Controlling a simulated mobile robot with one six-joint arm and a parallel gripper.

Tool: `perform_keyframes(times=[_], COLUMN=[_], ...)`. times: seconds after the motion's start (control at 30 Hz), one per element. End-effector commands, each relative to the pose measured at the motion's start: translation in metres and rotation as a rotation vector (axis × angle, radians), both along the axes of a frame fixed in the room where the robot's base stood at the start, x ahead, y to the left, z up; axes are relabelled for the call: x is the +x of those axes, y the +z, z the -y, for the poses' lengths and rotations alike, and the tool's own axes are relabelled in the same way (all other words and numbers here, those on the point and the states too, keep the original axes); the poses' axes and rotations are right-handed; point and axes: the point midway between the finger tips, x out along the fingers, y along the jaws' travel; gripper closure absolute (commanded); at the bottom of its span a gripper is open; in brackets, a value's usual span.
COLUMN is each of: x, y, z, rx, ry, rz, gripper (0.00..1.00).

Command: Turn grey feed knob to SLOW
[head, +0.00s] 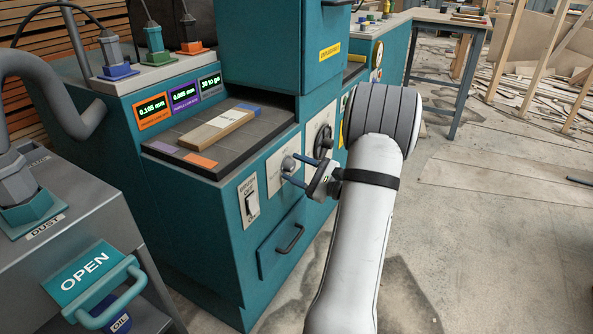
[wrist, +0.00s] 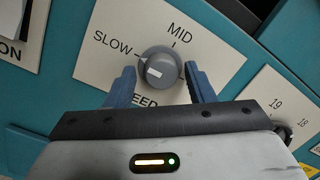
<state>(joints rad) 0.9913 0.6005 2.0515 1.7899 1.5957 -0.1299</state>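The grey feed knob (wrist: 161,65) sits on a pale plate (wrist: 208,42) on the teal machine front. In the wrist view SLOW is printed to its upper left and MID above it; the FEED lettering below is partly hidden by my gripper. My gripper (wrist: 159,70) is open, with one blue finger on each side of the knob and a gap showing on both sides. In the head view the knob (head: 288,162) is just beyond the fingers of my gripper (head: 297,171).
A switch plate (head: 251,201) is left of the knob plate, and a drawer handle (head: 291,238) is below. A numbered dial plate (wrist: 277,108) is close on the right in the wrist view. The machine's table (head: 185,146) juts out above left.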

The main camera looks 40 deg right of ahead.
Motion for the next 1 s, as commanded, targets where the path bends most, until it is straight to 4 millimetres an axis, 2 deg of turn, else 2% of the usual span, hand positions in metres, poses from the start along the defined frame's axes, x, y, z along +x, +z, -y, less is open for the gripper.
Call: perform_keyframes(times=[0.37, 0.8, 1.0], x=[-0.004, -0.065, -0.074], y=[-0.001, -0.008, -0.01], z=[0.003, 0.028, 0.03], rx=[0.001, 0.002, 0.001], ry=[-0.003, -0.005, -0.001], rz=[-0.002, -0.001, -0.001], gripper=[0.45, 0.45, 0.45])
